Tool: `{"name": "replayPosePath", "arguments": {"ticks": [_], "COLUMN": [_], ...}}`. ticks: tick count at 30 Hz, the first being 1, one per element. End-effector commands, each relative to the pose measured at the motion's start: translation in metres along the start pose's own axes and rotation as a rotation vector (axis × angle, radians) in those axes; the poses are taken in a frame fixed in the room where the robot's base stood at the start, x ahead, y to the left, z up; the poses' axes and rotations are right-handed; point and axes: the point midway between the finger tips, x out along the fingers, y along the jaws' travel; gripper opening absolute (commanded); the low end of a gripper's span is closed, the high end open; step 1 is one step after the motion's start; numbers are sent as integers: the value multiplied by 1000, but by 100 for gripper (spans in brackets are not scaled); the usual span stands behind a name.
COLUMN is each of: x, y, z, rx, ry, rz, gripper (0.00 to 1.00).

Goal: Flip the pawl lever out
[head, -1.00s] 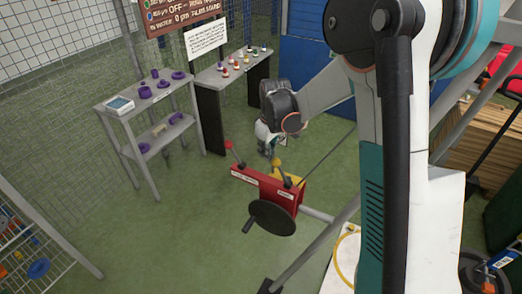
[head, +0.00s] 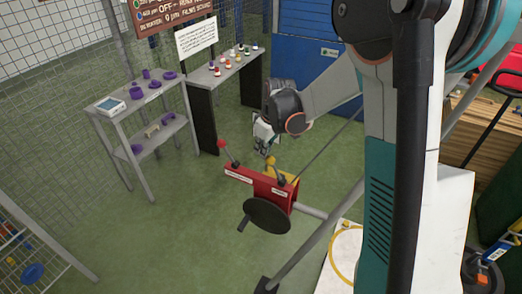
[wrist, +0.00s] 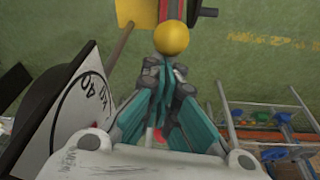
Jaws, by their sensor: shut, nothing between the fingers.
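A red housing (head: 258,184) with white labels carries several levers; the labels are too small to read, so I cannot tell which lever is the pawl lever. One lever has a red knob (head: 222,144) and leans up at the left end. A yellow knob (head: 271,161) stands behind the housing, and a dark-gripped lever (head: 281,180) sits at its right. My gripper (head: 263,152) is just behind the housing near the yellow knob. In the wrist view my gripper (wrist: 168,68) is shut and empty, its tips close to the yellow ball knob (wrist: 171,38); contact is unclear.
A black disc with a crank handle (head: 267,215) is on the housing's front. Grey rails (head: 312,244) run beside it. A shelf with purple parts (head: 148,100) and a table with small knobbed pieces (head: 228,65) stand behind left. Green floor (head: 180,225) is free at the left.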

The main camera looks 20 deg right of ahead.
Motion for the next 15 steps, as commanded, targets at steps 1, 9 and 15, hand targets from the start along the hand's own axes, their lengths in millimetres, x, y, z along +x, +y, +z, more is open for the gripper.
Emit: {"name": "replayPosePath", "arguments": {"ticks": [1, 9, 15], "x": [-1, -14, -26], "y": [1, 5, 10], "z": [2, 17, 39], "rx": [3, 15, 29], "ry": [11, 135, 312], "rz": [-2, -23, -54], "gripper": [0, 0, 0]}}
